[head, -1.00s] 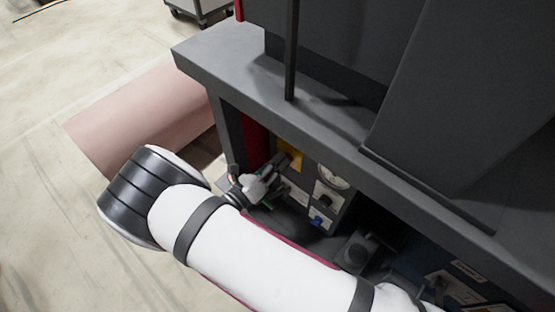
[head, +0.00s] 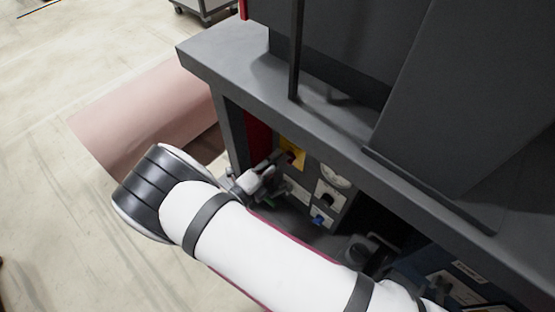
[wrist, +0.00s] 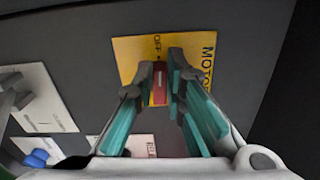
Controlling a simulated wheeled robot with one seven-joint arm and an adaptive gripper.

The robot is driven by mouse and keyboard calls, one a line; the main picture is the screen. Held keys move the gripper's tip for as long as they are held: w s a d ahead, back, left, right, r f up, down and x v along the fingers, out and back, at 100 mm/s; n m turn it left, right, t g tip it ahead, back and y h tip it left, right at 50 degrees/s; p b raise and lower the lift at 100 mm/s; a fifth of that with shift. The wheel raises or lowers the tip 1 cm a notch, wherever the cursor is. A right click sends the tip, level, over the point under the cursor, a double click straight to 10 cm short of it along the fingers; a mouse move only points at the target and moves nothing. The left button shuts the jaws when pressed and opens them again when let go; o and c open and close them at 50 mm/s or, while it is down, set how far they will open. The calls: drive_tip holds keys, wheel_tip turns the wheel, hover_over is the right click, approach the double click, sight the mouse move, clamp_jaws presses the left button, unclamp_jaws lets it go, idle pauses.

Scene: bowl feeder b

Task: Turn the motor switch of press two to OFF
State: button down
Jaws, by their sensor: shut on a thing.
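The motor switch is a red handle (wrist: 159,84) on a yellow plate (wrist: 134,52) marked MOTOR. In the wrist view my gripper (wrist: 159,77) has its fingertips on either side of the red handle, shut on it. The handle stands roughly upright in that picture, in line with small lettering above it that looks like OFF. The fingers hide part of the handle and plate. In the head view the yellow plate (head: 297,147) and red handle (head: 291,157) show at the panel's upper left, with my gripper (head: 284,160) against them from the left.
The blue one also shows in the wrist view (wrist: 37,158). A thick grey ledge (head: 300,118) overhangs the panel. Open floor lies left.

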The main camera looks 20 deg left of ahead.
drive_tip(key=shift+s+f+n, duration=0.15)
drive_tip(key=shift+n, duration=0.45)
drive_tip(key=c, duration=1.6)
unclamp_jaws()
drive_tip(key=shift+c, duration=0.2)
drive_tip(key=v, duration=1.2)
